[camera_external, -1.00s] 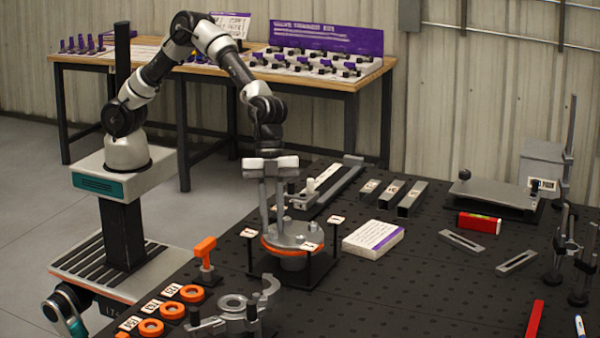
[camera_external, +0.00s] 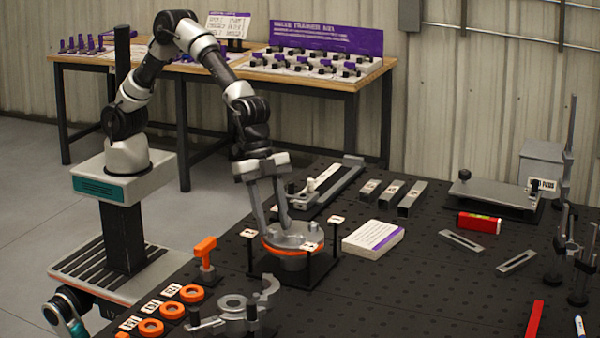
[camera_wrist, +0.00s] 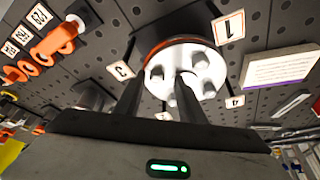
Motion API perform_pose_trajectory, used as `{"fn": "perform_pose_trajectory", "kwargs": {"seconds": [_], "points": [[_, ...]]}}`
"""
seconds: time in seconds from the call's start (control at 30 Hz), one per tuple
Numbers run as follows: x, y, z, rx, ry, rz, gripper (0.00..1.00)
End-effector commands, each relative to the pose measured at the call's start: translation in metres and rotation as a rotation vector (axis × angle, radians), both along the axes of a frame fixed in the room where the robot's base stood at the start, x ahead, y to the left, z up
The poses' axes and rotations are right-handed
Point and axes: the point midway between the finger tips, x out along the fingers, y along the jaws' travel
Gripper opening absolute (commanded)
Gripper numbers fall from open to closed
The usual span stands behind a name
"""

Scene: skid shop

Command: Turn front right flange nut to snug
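A round grey flange (camera_external: 290,236) with an orange rim sits on a black stand at the near middle of the pegboard bench. In the wrist view, the flange's pale top (camera_wrist: 208,75) carries several raised round nuts or studs, one of them a nut (camera_wrist: 157,72) showing between my fingers. My gripper (camera_external: 275,229) is tilted over the flange, its two fingers apart and tips low at the top face. In the wrist view, my gripper (camera_wrist: 158,82) has a gap between its fingers. I cannot tell whether either finger touches a nut, or which nut is front right.
Small numbered cards (camera_external: 337,220) stand on posts around the flange. A white box (camera_external: 373,238) lies to its right. An orange handle (camera_external: 205,252), orange rings (camera_external: 190,294) and a grey clamp-like fixture (camera_external: 235,312) are at the near left.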

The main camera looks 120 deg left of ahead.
Motion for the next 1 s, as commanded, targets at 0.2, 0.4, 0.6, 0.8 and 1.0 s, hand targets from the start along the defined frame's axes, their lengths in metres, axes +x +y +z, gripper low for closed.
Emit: {"fn": "perform_pose_trajectory", "kwargs": {"seconds": [0.2,0.4,0.6,0.8,1.0], "points": [[-0.004,-0.008,-0.001,0.001,0.002,0.239,0.36],[-0.005,-0.011,0.0,0.0,0.002,0.464,0.36],[-0.005,-0.014,0.001,0.0,0.003,0.707,0.36],[-0.003,-0.016,0.003,-0.001,0.002,0.964,0.36],[-0.007,-0.019,0.015,-0.01,0.002,1.127,0.36]]}}
